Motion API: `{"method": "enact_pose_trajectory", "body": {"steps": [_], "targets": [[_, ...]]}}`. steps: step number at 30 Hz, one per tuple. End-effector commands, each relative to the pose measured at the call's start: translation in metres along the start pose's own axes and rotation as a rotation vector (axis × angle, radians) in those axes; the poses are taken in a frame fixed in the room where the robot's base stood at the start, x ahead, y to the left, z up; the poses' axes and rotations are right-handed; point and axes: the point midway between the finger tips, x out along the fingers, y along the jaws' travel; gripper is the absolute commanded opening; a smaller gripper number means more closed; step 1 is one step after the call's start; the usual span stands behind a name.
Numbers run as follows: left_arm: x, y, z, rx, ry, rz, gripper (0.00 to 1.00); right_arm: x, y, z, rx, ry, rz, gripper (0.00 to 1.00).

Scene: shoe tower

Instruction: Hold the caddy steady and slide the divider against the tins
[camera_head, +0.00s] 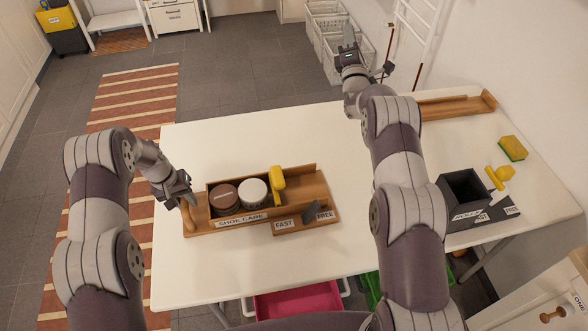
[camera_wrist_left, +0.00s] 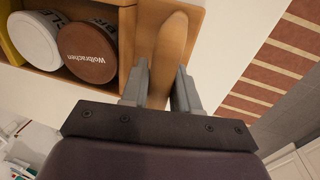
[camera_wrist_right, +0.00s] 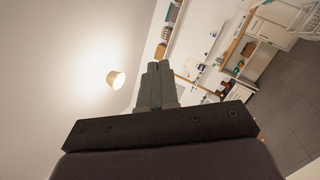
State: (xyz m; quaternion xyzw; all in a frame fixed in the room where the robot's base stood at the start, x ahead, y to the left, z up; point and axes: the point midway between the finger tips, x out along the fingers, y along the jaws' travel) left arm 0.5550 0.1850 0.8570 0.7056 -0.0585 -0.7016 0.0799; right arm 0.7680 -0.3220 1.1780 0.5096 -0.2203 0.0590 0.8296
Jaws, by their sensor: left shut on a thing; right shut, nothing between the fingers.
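The wooden shoe care caddy (camera_head: 262,226) stands on the white table. A brown tin (camera_head: 223,197) and a white tin (camera_head: 252,193) sit side by side in its left compartment. A yellow-topped divider (camera_head: 277,180) stands just right of the white tin; I cannot tell if they touch. A dark slider (camera_head: 312,211) is at the caddy's front right, between the FAST and FREE labels. My left gripper (camera_wrist_left: 160,88) is shut on the caddy's wooden handle (camera_wrist_left: 170,50) at its left end. My right gripper (camera_head: 348,45) is shut and empty, raised beyond the table's far edge.
A dark grey box (camera_head: 465,187) with labels and a yellow-handled piece (camera_head: 499,175) stand on the table's right part. A yellow-green sponge (camera_head: 513,148) and a wooden tray (camera_head: 457,107) lie behind.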

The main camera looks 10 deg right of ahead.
Motion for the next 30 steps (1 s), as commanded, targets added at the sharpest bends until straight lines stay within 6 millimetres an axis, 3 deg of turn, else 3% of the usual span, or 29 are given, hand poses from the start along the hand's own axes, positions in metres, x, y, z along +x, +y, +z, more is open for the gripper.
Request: {"method": "enact_pose_trajectory", "body": {"steps": [4, 7, 13, 15, 19, 25, 30], "targets": [[0.001, 0.000, 0.001, 0.000, -0.003, 0.000, 0.00, -0.017, 0.009, -0.032, -0.288, 0.347, 0.212, 0.00], [0.001, 0.000, 0.001, 0.000, -0.003, 0.000, 0.00, -0.049, 0.004, -0.061, -0.474, 0.610, 0.364, 0.00], [0.001, 0.000, 0.001, 0.000, -0.003, 0.001, 0.00, -0.152, -0.028, -0.105, -0.775, 1.174, 0.692, 0.00], [0.001, 0.000, 0.001, 0.000, -0.004, 0.001, 0.00, -0.189, -0.041, -0.111, -0.848, 1.357, 0.808, 0.00], [0.001, 0.000, 0.001, 0.000, -0.004, 0.001, 0.00, -0.240, -0.062, -0.103, -0.934, 1.623, 0.977, 0.00], [0.001, 0.000, 0.001, 0.000, -0.004, 0.001, 0.00, -0.277, -0.078, -0.090, -0.965, 1.806, 1.112, 0.00], [0.002, 0.000, 0.002, 0.000, -0.005, 0.001, 0.00, -0.286, -0.080, -0.110, -0.967, 1.797, 1.139, 0.00]]}}
